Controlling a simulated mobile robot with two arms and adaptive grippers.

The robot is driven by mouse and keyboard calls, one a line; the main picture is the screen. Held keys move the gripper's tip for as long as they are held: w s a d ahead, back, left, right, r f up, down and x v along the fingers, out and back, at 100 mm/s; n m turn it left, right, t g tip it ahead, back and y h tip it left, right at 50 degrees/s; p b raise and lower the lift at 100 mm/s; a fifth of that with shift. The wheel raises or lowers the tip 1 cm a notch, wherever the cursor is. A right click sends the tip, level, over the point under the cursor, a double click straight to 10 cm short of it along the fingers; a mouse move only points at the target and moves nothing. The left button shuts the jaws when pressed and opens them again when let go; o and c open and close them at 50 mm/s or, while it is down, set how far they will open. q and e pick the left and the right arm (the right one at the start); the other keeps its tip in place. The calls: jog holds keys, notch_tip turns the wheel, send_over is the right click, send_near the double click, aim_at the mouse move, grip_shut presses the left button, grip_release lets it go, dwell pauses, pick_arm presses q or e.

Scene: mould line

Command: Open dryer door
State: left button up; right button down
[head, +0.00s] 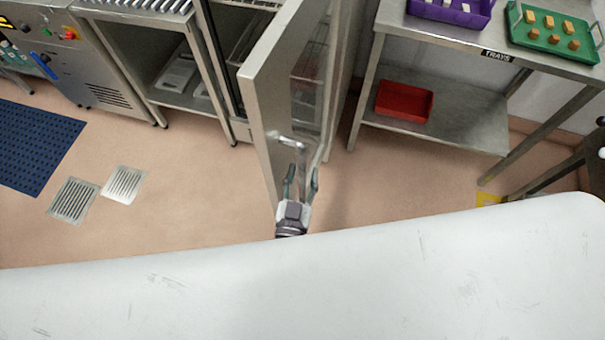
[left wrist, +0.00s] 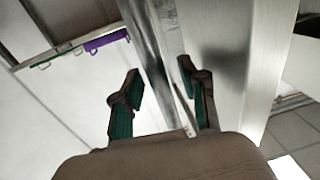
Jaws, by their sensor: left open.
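The dryer door (head: 264,120) stands swung out from the dryer cabinet (head: 211,65), whose racked inside shows to the left of the door. A metal bar handle (head: 287,141) sits on the door near its free edge. My left gripper (head: 302,172) is at the handle with its fingers apart. In the left wrist view, the shiny bar of the handle (left wrist: 151,50) runs between the two open fingers of the left gripper (left wrist: 160,85), beside the pale door panel (left wrist: 262,70). I cannot tell whether either finger touches the bar. My right gripper is not in view.
A white surface (head: 300,290) fills the foreground. A steel table (head: 440,38) at the right carries a purple tray (head: 450,14) and a green tray (head: 530,38); a red tray (head: 404,101) lies on its lower shelf.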

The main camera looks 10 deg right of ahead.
pick_arm(q)
jog(key=shift+s, duration=0.1)
jog(key=v, duration=1.2)
jog(key=s+a+f+g+y+b, duration=0.1)
jog(key=s+a+f+g, duration=0.15)
jog(key=f, duration=0.75)
jog(key=s+a+f+m+g+b, duration=0.1)
jog(key=a+f+g, duration=0.2)
jog(key=f, duration=0.6)
jog(key=s+a+f+g+y+b, duration=0.1)
jog(key=s+a+f+g, duration=0.15)
jog(key=f, duration=0.75)
jog(key=s+a+f+n+g+y+b, duration=0.2)
jog(key=s+a+f+g, duration=0.6)
jog(key=s+a+f, duration=0.6)
jog(key=a+f+y, duration=0.1)
jog(key=a, duration=0.1)
jog(key=shift+s+a+f+y+b, duration=0.2)
jog(key=shift+a+f+y+b, duration=0.1)
jog(key=shift+a+f+y, duration=0.1)
